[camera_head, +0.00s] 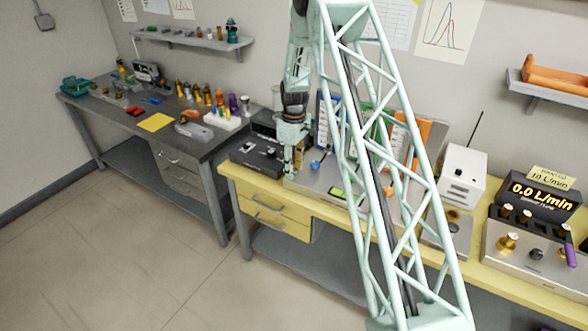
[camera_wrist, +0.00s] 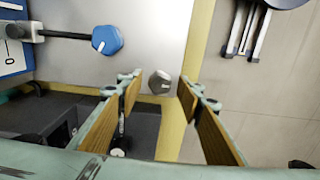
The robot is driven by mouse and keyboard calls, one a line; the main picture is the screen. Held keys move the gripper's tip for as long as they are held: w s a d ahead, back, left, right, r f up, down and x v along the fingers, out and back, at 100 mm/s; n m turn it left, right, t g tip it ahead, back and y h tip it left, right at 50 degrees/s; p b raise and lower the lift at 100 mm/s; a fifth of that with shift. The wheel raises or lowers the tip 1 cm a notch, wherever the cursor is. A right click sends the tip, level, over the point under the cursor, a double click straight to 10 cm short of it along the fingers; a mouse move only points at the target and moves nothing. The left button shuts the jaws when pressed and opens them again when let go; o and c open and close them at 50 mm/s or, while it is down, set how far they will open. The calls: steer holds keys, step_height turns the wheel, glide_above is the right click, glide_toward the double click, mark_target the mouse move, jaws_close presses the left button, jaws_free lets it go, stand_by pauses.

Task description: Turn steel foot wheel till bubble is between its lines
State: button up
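The steel foot wheel, a dark grey faceted knob (camera_wrist: 159,82), shows in the wrist view at the corner of a metal plate, by the yellow bench edge. My gripper (camera_wrist: 158,90) is open, its two brown-padded fingers on either side of the wheel with gaps on both sides. I cannot tell its height above the wheel. In the head view my gripper (camera_head: 289,174) points down at the left end of the metal plate (camera_head: 318,180); the wheel is not clear there. A small green strip (camera_head: 337,192) on the plate may be the level; its bubble and lines are too small to read.
A blue faceted knob (camera_wrist: 107,40) on a dark rod stands near the wheel. A dark box (camera_head: 258,152) sits left of my gripper. Coloured upright panels (camera_head: 327,125) stand behind the plate. The floor (camera_head: 150,240) in front is clear.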

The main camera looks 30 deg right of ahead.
steer(key=c, duration=0.8)
steer(key=shift+m, duration=0.5)
steer(key=shift+c, duration=0.2)
steer(key=m+b, duration=0.1)
steer(key=m, duration=0.3)
steer(key=shift+m+b, duration=0.35)
steer(key=shift+m, duration=0.05)
steer(key=m+b, duration=0.1)
steer(key=m, duration=0.5)
steer(key=m+b, duration=0.1)
steer(key=m, duration=1.1)
steer(key=shift+m, duration=0.4)
